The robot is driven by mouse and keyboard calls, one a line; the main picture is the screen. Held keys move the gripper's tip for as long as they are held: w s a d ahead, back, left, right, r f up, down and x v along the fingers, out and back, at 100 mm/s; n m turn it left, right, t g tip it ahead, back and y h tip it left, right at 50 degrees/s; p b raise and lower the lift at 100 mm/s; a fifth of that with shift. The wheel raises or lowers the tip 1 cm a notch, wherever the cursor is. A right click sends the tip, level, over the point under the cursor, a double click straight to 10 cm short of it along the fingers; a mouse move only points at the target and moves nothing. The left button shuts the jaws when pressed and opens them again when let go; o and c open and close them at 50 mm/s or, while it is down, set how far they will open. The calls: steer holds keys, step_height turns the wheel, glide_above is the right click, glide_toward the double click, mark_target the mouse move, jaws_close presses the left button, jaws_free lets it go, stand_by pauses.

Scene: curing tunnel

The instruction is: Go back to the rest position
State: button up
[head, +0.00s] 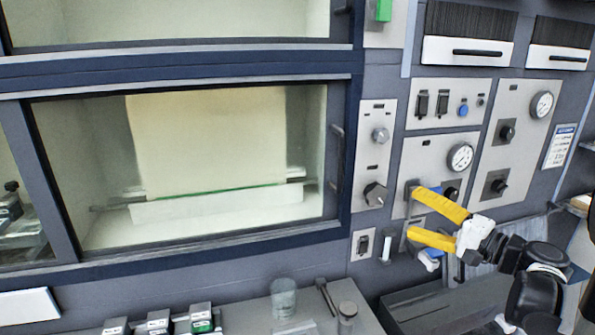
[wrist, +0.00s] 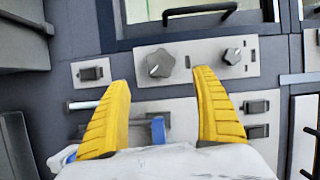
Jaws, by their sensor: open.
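My gripper (head: 437,222) has yellow fingers and is at the right of the head view, in front of the lower part of the control panels. In the wrist view my gripper (wrist: 163,110) has its two fingers spread apart with nothing held between them. A blue part (wrist: 158,130) on the panel shows behind the gap between the fingers. Part of the panel is hidden behind the fingers and the white gripper body.
A glass-fronted chamber (head: 90,265) fills the left of the head view. Panels with knobs (head: 375,194), switches and a gauge (head: 460,157) stand behind my gripper. A glass beaker (head: 284,297) and small boxes (head: 158,320) stand on the bench below.

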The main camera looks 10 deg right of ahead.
steer(key=s+a+f+n+g+h, duration=0.1)
steer(key=s+a+f+n+g, duration=0.15)
steer(key=a, duration=0.65)
steer(key=s+a+f+n+g, duration=0.15)
steer(key=a+f+g, duration=0.25)
steer(key=a, duration=0.5)
steer(key=s+a+f+n+g+h, duration=0.1)
steer(key=s+a+f+n+h, duration=0.1)
steer(key=s, duration=0.4)
steer(key=s+a+f+n+g+h, duration=0.1)
steer(key=s+a+f+n+h, duration=0.1)
steer(key=s+n+h, duration=0.2)
steer(key=shift+s+a+n, duration=0.35)
steer(key=shift+s+n, duration=0.75)
steer(key=shift+n, duration=0.1)
steer(key=shift+f, duration=0.15)
stand_by(0.5)
